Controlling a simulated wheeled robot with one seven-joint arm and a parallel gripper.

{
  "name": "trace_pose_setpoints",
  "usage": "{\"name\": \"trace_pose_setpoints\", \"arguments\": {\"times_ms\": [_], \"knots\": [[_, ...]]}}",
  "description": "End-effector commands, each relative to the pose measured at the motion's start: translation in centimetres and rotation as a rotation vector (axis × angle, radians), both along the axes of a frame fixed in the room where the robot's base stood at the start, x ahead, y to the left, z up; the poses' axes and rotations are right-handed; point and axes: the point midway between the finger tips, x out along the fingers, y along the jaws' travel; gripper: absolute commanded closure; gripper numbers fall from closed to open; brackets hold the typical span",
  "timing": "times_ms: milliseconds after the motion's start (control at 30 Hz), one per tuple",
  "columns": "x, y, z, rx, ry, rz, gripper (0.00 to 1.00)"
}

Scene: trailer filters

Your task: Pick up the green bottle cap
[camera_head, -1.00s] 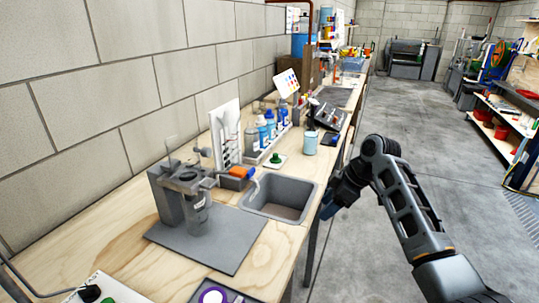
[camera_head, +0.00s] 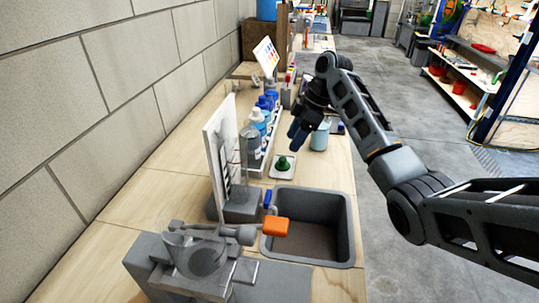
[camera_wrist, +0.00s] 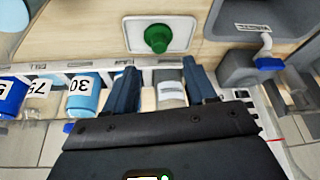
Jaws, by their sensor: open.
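The green bottle cap (camera_head: 283,163) sits on a small white plate (camera_head: 276,174) on the wooden bench, just behind the sink. In the wrist view the cap (camera_wrist: 157,38) stands on the white plate (camera_wrist: 185,22) near the top middle, beyond the fingertips. My gripper (camera_head: 297,132) is in the air above the bench, a little behind and right of the cap in the head view. In the wrist view my gripper (camera_wrist: 161,72) is open and its fingers are apart. Nothing is between them at the cap's level; a grey-white bottle shows behind the gap.
Several blue bottles (camera_head: 257,128) stand in a rack to the left. A pale teal jar (camera_head: 320,138) is at right behind. A grey machine (camera_head: 200,258) is nearest.

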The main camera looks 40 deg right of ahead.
Motion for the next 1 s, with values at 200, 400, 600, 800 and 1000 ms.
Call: {"name": "trace_pose_setpoints", "arguments": {"times_ms": [200, 400, 600, 800, 1000], "knots": [[0.4, 0.6, -1.9, 0.002, 0.004, 0.001, 0.44], [0.9, 1.1, -3.8, 0.001, 0.003, 0.0, 0.44], [1.6, 1.8, -6.4, 0.001, 0.002, 0.0, 0.44], [1.8, 2.1, -7.3, 0.0, 0.002, -0.001, 0.44], [1.8, 2.1, -7.2, -0.001, 0.001, 0.0, 0.49]]}}
